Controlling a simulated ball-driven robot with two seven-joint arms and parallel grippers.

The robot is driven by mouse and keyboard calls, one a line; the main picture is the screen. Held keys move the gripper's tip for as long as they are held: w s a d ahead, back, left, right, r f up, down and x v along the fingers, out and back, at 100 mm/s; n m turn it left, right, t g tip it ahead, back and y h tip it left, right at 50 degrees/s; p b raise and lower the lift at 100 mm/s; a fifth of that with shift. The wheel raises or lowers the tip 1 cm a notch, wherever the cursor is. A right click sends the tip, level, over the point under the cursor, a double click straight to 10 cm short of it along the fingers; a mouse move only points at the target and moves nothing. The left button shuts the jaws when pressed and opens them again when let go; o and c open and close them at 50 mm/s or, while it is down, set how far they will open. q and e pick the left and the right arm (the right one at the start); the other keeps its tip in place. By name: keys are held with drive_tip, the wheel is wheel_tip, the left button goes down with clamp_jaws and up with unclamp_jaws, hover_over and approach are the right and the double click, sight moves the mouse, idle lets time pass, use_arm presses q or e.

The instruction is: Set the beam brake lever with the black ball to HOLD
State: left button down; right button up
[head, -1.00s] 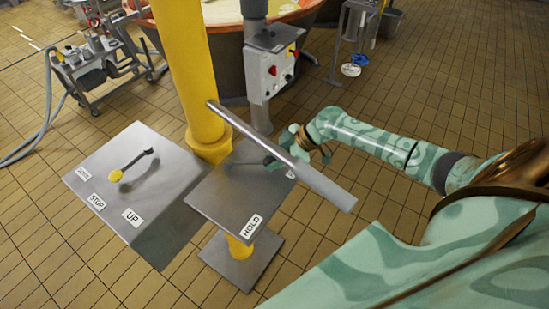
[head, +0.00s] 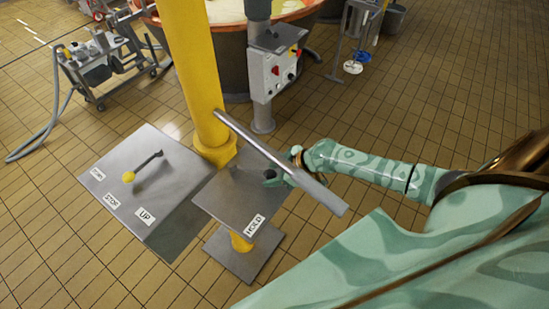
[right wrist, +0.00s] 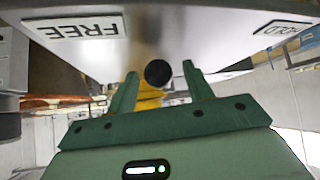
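The brake lever's black ball (head: 268,174) is above the grey plate (head: 225,206), under a slanted grey bar. In the right wrist view the black ball (right wrist: 158,73) is between the fingertips of my right gripper (right wrist: 160,78), with a gap on each side. The fingers are apart. The HOLD label (head: 255,226) is on the plate's near edge; the wrist view shows the FREE label (right wrist: 73,28) at left and HOLD at right, with the ball between. In the head view my right gripper (head: 279,178) is partly behind the bar. The lever's shaft is mostly hidden. My left gripper is not seen.
The grey bar (head: 280,160) crosses above the plate from the yellow post (head: 195,75). To the left is a panel (head: 165,195) with a yellow-ball lever (head: 128,177) and UP and STOP labels. A switch box (head: 275,72) and a copper vat stand behind.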

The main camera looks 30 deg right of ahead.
drive_tip(key=v, duration=1.6)
drive_tip(key=shift+p, duration=0.45)
drive_tip(key=shift+s+r, duration=0.1)
drive_tip(key=shift+r, duration=0.05)
